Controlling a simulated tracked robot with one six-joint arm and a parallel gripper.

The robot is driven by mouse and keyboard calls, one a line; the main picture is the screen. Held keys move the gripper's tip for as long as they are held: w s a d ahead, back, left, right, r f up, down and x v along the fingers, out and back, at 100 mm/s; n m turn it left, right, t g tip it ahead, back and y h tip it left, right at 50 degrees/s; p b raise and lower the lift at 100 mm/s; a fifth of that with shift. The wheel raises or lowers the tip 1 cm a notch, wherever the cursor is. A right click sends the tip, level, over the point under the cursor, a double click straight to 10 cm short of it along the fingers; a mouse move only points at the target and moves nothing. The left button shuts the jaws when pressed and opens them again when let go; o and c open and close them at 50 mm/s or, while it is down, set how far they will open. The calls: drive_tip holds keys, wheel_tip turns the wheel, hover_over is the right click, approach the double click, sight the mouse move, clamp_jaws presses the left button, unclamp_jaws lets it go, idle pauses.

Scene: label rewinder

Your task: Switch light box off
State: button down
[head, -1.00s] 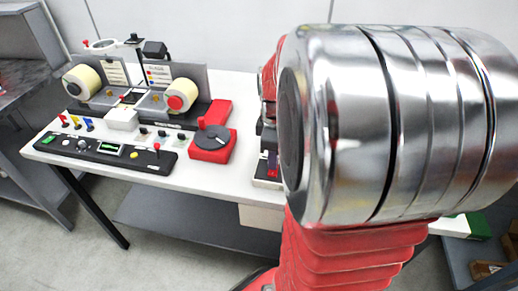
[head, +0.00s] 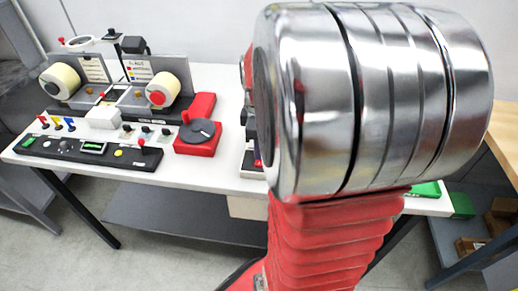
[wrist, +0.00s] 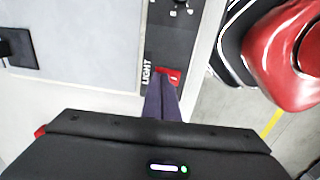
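In the wrist view, a red rocker switch (wrist: 170,75) sits on a dark strip marked LIGHT (wrist: 158,45). Beside the strip is a large pale grey panel (wrist: 85,45), which looks like the light box face. My gripper (wrist: 162,84) has its two dark fingers side by side with no clear gap and nothing between them. The fingertips are right at the switch's lower edge; I cannot tell whether they touch it. In the head view my arm hides most of the light box, and the gripper is not visible; a small red part (head: 257,163) shows at its edge.
The white table (head: 200,178) carries a control panel (head: 85,150), two label rolls and a red base with a dark disc (head: 198,132). In the wrist view, my red and black body parts lie right of the table edge. A wooden table (head: 505,140) stands at right.

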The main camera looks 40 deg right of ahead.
sight(258, 163)
drive_tip(key=shift+s+a+f, duration=0.4)
drive_tip(key=shift+a+f, duration=0.15)
drive_tip(key=shift+r, duration=0.1)
wheel_tip(258, 163, up, 15)
drive_tip(key=shift+w+d, duration=0.3)
drive_tip(key=shift+d, duration=0.15)
drive_tip(key=shift+s+a+h, duration=0.4)
drive_tip(key=shift+s+a, duration=0.05)
drive_tip(key=shift+a, duration=0.25)
idle(0.3)
drive_tip(key=f, duration=0.4)
drive_tip(key=d+f, duration=0.1)
drive_tip(key=f, duration=0.4)
drive_tip(key=w+f, duration=0.1)
drive_tip(key=f, duration=0.4)
drive_tip(key=shift+d, duration=0.15)
